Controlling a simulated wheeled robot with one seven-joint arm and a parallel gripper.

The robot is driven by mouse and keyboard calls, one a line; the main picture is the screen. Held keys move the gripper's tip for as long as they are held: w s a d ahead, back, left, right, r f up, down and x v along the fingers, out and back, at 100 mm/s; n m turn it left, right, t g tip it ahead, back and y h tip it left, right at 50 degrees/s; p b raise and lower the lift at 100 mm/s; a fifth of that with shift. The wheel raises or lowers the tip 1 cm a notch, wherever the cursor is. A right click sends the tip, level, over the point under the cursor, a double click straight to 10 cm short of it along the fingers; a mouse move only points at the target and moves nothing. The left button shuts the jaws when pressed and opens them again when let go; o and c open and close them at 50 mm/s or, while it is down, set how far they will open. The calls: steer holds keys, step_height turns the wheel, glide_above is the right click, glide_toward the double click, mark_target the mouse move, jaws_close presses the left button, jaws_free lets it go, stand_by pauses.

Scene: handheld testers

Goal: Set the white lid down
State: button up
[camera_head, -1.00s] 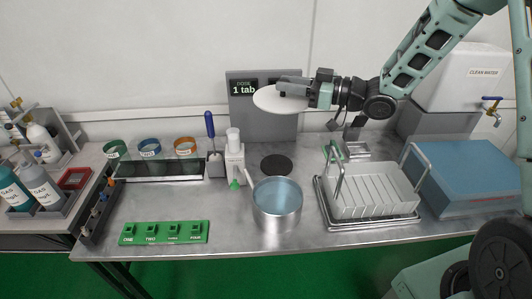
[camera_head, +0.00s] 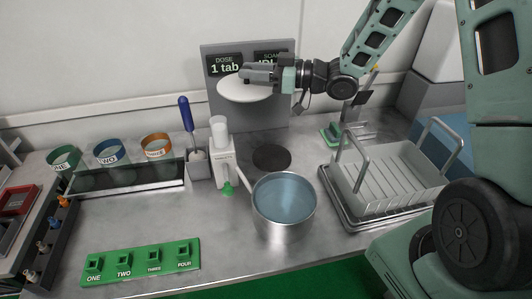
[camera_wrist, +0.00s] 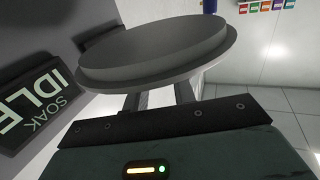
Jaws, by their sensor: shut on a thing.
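The white lid (camera_head: 246,88) is a flat round disc, held roughly level in the air in front of the grey display panel. My gripper (camera_head: 258,73) is shut on it, coming from the right. In the wrist view the lid (camera_wrist: 155,50) fills the upper middle, its stepped underside showing grey in shadow, beyond my gripper (camera_wrist: 160,100). The metal pot (camera_head: 284,205) stands open on the steel bench (camera_head: 150,220), to the lower right of the lid, with bluish liquid or lining inside. A dark round pad (camera_head: 271,157) lies flat on the bench behind the pot.
A dish rack (camera_head: 385,180) on a tray stands to the right. A white dispenser (camera_head: 222,155) and a blue-handled brush (camera_head: 187,115) in a holder stand left of the pot. A green numbered block (camera_head: 140,262) lies at front left. The bench's middle left is clear.

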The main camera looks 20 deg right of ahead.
step_height(320, 180, down, 10)
stand_by(0.5)
steer(key=shift+f, duration=0.15)
steer(key=o, duration=1)
